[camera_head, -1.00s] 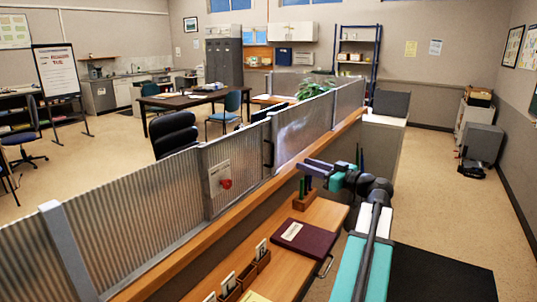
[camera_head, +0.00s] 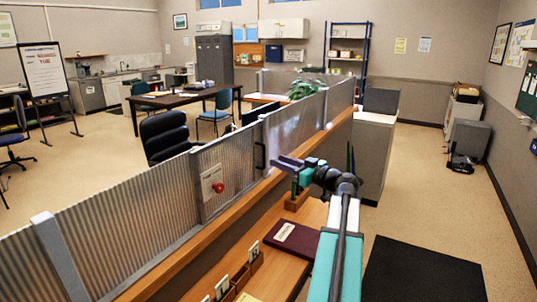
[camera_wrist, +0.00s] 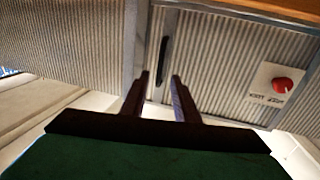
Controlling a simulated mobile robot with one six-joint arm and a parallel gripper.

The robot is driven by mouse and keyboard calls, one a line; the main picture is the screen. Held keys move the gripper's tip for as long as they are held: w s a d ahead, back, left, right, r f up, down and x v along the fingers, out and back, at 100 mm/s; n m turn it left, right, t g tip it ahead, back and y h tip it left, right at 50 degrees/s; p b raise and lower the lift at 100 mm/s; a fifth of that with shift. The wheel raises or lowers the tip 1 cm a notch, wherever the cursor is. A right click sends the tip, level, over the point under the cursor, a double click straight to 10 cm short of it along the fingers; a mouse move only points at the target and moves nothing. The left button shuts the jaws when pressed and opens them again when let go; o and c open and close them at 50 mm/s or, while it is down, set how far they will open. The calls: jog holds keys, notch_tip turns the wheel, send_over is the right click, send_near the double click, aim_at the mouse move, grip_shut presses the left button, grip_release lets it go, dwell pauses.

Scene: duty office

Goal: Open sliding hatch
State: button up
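The sliding hatch (camera_head: 236,160) is a corrugated, see-through panel in the metal-framed screen above a wooden ledge. Its black upright handle (camera_head: 260,156) is on the panel's right side in the head view. In the wrist view the handle (camera_wrist: 163,61) appears just past the fingertips, roughly in line with the gap between them. My gripper (camera_head: 283,163) is right of the handle in the head view. In the wrist view my gripper (camera_wrist: 160,76) has its two dark fingers apart with nothing between them. Contact with the handle does not show.
The wooden ledge (camera_head: 200,240) runs below. A desk with a maroon folder (camera_head: 298,241) and card holders (camera_head: 240,275) is close to my arm.

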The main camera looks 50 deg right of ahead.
aim_at(257, 152)
jog(key=w+p, duration=0.2)
jog(key=w, duration=0.5)
jog(key=shift+a, duration=0.15)
grip_shut()
jog(key=shift+d, duration=0.35)
jog(key=shift+s+a+f, duration=0.1)
jog(key=shift+s+a, duration=0.05)
jog(key=shift+a, duration=0.1)
